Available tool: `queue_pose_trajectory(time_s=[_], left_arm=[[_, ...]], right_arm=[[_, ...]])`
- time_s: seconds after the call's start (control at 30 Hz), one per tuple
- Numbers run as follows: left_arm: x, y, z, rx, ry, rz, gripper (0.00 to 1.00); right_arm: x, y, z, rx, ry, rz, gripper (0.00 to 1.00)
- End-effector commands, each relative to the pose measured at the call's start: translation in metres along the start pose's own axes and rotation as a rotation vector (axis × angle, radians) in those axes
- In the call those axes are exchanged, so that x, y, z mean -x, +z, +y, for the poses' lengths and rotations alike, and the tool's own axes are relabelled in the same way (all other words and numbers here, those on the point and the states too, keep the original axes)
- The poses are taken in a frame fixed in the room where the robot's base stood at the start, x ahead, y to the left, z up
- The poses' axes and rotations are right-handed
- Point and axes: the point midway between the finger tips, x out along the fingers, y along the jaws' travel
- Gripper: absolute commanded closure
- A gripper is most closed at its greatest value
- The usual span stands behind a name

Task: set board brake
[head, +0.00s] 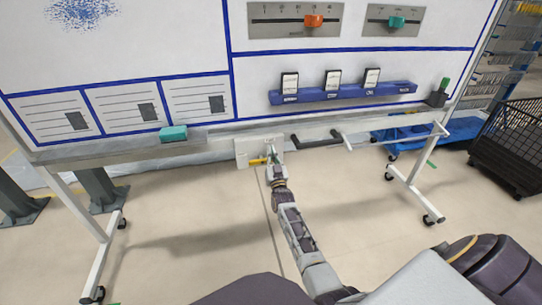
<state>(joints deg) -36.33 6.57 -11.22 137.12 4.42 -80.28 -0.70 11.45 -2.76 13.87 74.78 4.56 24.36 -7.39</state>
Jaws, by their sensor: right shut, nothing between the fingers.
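A white whiteboard (130,45) on a wheeled frame fills the upper head view. Below its lower edge is a pale box (242,152) with a small yellow lever (257,161) on it. My right gripper (272,158) is shut and empty at the right end of this lever. I cannot tell whether it touches the lever. A small green lever (432,164) sits by the right leg. The legs stand on black casters (432,219), and more casters (95,294) show at the left. My left gripper is not in view.
The ledge carries a teal eraser (173,133). A blue cart (405,133) and black mesh cage (515,140) stand behind at right. The floor between the legs is clear.

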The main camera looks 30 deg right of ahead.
Motion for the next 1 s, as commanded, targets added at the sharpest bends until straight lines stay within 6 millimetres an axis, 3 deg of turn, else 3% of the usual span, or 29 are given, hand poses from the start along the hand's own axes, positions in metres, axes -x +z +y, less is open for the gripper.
queue_pose_trajectory(time_s=[0.13,1.0], left_arm=[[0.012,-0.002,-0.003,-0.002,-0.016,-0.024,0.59],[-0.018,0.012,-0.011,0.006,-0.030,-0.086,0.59]], right_arm=[[-0.007,-0.011,0.000,0.000,0.000,0.000,1.00],[0.083,-0.009,0.002,0.000,-0.001,-0.001,1.00]])
